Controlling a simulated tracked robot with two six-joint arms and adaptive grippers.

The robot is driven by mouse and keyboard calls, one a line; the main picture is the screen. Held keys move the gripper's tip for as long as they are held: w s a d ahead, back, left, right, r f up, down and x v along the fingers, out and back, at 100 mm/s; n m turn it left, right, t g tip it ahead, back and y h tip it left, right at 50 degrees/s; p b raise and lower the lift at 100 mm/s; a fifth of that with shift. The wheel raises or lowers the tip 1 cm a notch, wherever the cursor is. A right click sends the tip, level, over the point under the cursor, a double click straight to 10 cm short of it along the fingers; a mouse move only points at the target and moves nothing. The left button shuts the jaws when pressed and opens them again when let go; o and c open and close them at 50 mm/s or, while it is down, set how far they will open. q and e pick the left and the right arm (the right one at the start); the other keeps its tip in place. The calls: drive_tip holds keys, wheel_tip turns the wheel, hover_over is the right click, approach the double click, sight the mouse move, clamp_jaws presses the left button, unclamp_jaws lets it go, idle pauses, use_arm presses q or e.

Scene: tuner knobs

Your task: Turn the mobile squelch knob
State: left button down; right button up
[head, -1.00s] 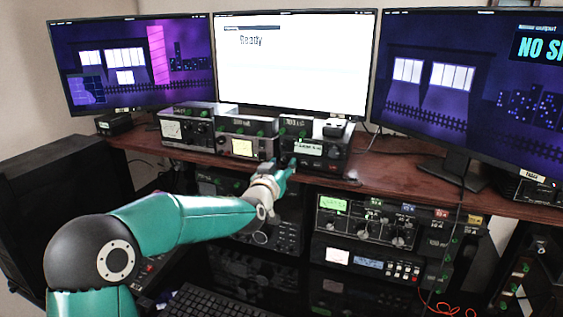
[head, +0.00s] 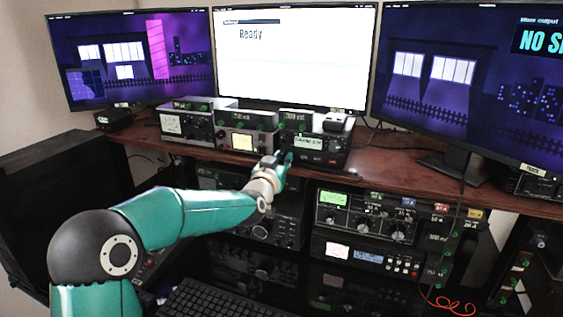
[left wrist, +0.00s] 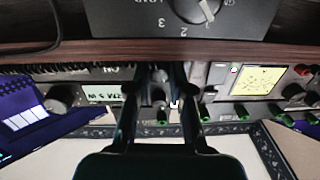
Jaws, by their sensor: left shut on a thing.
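The mobile radio (head: 318,150) is the rightmost of the units on the wooden shelf, with a lit display (head: 308,141). In the left wrist view, which is upside down, its display (left wrist: 104,108) lies beside my fingers, with a larger round knob (left wrist: 60,97) beyond it. My left gripper (head: 286,158) is at the left end of that radio's front. In the left wrist view my gripper (left wrist: 160,80) is shut on a small dark knob (left wrist: 158,92) between its fingers. The knob's marking and pointer cannot be read. My right gripper is not in view.
Two other units stand left on the shelf (head: 400,175), one with a yellow meter (head: 242,142). Three monitors stand behind. Below the shelf are a rack unit with a green display (head: 334,198) and a keyboard (head: 215,300). A dial (left wrist: 197,8) is close to the wrist camera.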

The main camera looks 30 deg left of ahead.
use_arm(q)
drive_tip(key=m, duration=0.3)
drive_tip(key=shift+f+b, duration=0.1)
drive_tip(key=shift+b, duration=0.2)
drive_tip(key=c, duration=1)
unclamp_jaws()
drive_tip(key=shift+c, duration=0.2)
drive_tip(key=shift+s, duration=0.1)
drive_tip(key=v, duration=1.2)
